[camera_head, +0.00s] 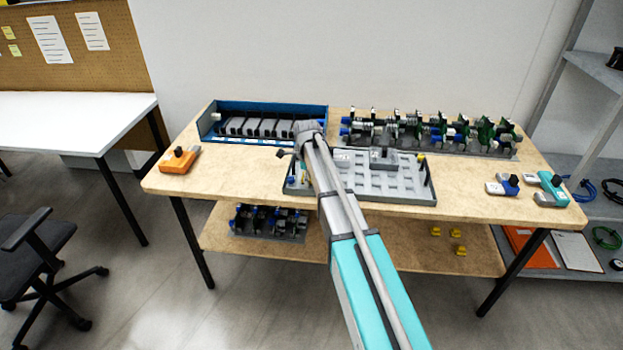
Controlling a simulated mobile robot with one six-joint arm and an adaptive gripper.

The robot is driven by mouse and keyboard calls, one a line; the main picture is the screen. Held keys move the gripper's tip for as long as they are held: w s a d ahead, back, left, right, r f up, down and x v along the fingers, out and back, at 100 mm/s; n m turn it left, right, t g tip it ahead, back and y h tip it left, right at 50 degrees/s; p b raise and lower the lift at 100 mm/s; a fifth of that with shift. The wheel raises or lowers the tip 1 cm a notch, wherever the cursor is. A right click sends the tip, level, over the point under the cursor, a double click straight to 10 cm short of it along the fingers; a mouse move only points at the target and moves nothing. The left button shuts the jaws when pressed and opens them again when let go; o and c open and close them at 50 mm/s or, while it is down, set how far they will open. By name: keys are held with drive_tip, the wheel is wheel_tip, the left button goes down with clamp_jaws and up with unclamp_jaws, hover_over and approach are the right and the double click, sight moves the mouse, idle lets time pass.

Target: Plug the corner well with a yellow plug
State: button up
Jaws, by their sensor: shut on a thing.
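A grey tray (375,194) with rows of square wells lies on the front middle of the wooden table. A small yellow plug (421,157) shows at its back right corner. My gripper (302,172) is over the tray's left end, mostly hidden by my own arm. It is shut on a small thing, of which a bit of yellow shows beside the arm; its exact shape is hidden. The tray's left corners are partly covered, so I cannot tell whether the held thing touches a well. Several loose yellow plugs (457,234) lie on the lower shelf.
A blue bin (213,121) of dark modules stands behind left. A rack (500,151) of green and blue parts stands behind right. An orange device (178,160) lies at the left end, a teal one (553,190) at the right.

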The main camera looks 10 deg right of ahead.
drive_tip(key=shift+f, duration=0.1)
idle(0.5)
drive_tip(key=o, duration=1.3)
drive_tip(key=shift+w+r, duration=0.2)
idle(0.4)
drive_tip(key=shift+r+p, duration=1.85)
drive_tip(key=shift+p, duration=0.1)
idle(1.1)
drive_tip(key=shift+r+p, duration=3.4)
